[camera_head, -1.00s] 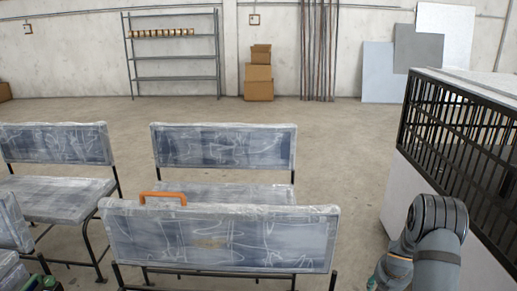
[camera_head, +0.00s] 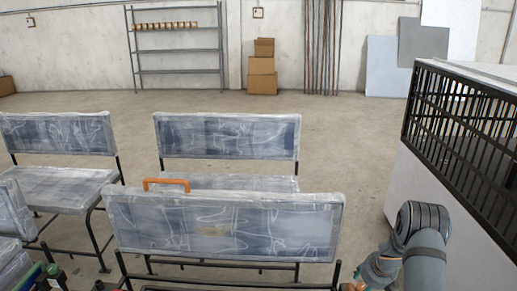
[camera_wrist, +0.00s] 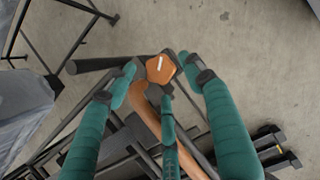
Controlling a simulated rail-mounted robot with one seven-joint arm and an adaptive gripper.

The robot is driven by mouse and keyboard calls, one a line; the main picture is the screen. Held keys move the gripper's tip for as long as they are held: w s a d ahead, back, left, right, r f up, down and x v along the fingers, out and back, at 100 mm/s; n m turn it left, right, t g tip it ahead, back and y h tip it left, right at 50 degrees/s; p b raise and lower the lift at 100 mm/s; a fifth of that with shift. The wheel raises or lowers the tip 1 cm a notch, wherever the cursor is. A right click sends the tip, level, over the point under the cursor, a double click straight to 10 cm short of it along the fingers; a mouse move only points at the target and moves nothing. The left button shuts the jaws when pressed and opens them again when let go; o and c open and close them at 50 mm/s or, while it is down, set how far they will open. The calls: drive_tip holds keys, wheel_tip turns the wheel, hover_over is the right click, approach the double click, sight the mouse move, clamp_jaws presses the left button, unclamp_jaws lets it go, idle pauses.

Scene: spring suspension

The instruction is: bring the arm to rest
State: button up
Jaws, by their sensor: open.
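My gripper (camera_wrist: 163,74) shows in the wrist view with teal padded fingers spread apart. An orange hexagonal piece with a white mark (camera_wrist: 160,68) lies between the fingertips in the picture, and I see no finger closed on it. A curved orange-brown bar (camera_wrist: 150,108) runs below it, behind the middle finger. I cannot tell how far these are from the fingers. In the head view my arm (camera_head: 424,235) is bent at the lower right, and its end runs off the bottom edge.
Benches with plastic-wrapped backs, the nearest at front centre (camera_head: 225,225), stand left of my arm. An orange handle (camera_head: 166,182) shows above that back. A cabinet with a black grille (camera_head: 460,125) stands close on the right. Open floor (camera_head: 350,140) lies behind.

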drive_tip(key=shift+x, duration=1.1)
drive_tip(key=shift+m, duration=0.6)
